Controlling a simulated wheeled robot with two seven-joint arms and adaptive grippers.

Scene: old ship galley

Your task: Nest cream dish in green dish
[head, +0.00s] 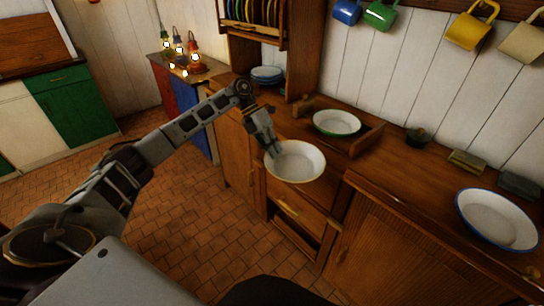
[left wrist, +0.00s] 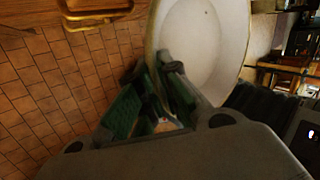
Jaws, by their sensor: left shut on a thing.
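The cream dish (head: 296,162) is held by its left rim in my left gripper (head: 273,150), in front of the counter edge in the head view. My left gripper is shut on that rim; the fingers (left wrist: 160,95) and the dish (left wrist: 205,40) also show in the left wrist view. The dish looks roughly level and empty. The green dish (head: 336,122), white inside with a green rim, stands on the counter behind and to the right of the cream dish, apart from it. My right gripper is not in view.
A blue-rimmed dish (head: 496,219) sits at the counter's right. A small dark pot (head: 418,136) and blocks (head: 467,161) lie along the wall. Mugs (head: 381,15) hang above. Stacked plates (head: 267,74) and lanterns (head: 194,51) stand farther left. The counter (head: 400,180) between the dishes is clear.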

